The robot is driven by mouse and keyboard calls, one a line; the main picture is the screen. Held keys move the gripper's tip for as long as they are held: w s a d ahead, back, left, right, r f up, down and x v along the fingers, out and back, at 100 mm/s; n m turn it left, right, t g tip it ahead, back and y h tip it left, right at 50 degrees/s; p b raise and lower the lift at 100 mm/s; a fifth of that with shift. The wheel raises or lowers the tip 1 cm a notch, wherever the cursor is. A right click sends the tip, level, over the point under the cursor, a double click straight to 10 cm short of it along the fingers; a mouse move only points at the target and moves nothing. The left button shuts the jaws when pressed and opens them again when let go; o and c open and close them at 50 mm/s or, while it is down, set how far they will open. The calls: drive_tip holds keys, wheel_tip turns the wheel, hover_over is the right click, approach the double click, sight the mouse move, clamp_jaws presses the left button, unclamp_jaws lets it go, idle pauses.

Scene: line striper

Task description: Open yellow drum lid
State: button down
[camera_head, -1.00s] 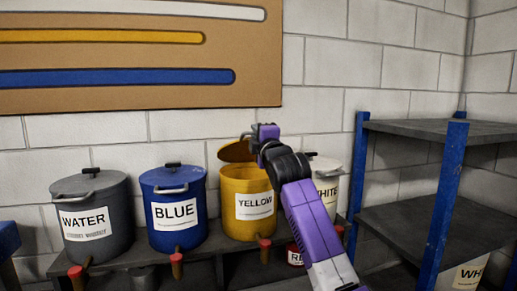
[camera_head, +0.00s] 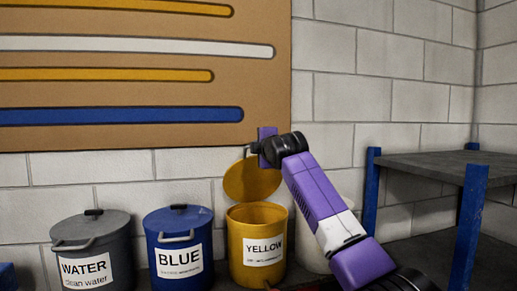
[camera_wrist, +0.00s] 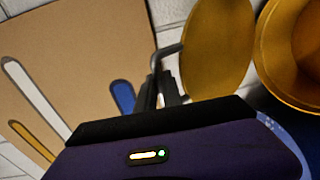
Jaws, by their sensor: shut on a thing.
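The yellow drum (camera_head: 257,250) stands on the bench with a label reading YELLOW, and its mouth is open. Its yellow lid (camera_head: 252,181) is tilted steeply up above the back of the drum. The lid (camera_wrist: 218,50) and the open drum (camera_wrist: 293,60) also show in the wrist view. My gripper (camera_head: 250,150) is at the top of the raised lid. In the wrist view my gripper (camera_wrist: 168,92) is shut on the lid's grey handle (camera_wrist: 163,58). In the head view the fingertips are mostly hidden behind the hand.
A blue drum (camera_head: 179,245) and a grey water drum (camera_head: 91,250), both lidded, stand to the left. A white drum (camera_head: 312,258) is partly hidden behind my arm. A blue-posted shelf (camera_head: 430,165) stands right. A brown board (camera_head: 140,130) hangs on the wall behind.

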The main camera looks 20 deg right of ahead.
drive_tip(key=c, duration=1.5)
unclamp_jaws()
drive_tip(key=shift+s, duration=0.1)
drive_tip(key=s+b, duration=0.3)
drive_tip(key=s, duration=0.4)
drive_tip(key=shift+s+a+r+b, duration=0.3)
drive_tip(key=shift+r+b, duration=0.05)
